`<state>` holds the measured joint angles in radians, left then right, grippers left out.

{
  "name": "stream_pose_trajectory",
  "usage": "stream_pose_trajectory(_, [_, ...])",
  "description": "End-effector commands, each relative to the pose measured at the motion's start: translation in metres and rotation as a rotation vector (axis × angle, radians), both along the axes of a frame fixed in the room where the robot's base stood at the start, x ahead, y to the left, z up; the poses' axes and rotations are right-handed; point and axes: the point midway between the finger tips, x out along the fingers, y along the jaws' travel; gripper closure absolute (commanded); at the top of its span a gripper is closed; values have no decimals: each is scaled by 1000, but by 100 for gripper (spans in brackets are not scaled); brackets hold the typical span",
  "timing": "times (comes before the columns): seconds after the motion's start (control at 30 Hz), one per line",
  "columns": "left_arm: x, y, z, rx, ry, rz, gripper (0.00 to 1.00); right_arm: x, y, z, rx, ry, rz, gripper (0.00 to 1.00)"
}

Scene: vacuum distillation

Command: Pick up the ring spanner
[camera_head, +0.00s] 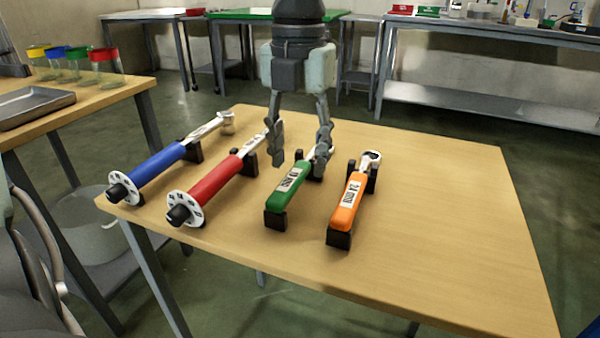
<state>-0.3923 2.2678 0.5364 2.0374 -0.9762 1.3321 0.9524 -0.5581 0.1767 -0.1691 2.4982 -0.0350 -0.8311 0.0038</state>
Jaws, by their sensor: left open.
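A green-handled spanner (286,190) with a white size label rests on black holders on the wooden table. Its head is largely hidden behind a finger of my left gripper. I cannot clearly see which of the two is the ring spanner. My left gripper (301,153) points down, open and apparently empty. Its fingers straddle the far part of the green spanner in the picture; contact cannot be told. My right gripper is not in view.
A red-handled tool (213,190) and a blue-handled tool (152,170) with white dial ends lie on holders to the left. The right half of the wooden table (450,210) is clear. A side table at left carries a metal tray (33,104) and several coloured-rim beakers.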

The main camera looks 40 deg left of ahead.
Motion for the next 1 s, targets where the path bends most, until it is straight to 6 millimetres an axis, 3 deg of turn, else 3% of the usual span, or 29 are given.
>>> stream_pose_trajectory(0.2, [0, 2, -31, -2, 3, 1, 53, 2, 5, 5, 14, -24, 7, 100])
stream_pose_trajectory(0.5, [1, 2, -35, -1, -2, 2, 53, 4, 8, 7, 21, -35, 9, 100])
stream_pose_trajectory(0.87, [1, 2, -35, -1, -1, 2, 98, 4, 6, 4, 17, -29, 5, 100])
stream_pose_trajectory(1.0, [1, 2, -35, -1, -1, 2, 100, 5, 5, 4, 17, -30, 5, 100])
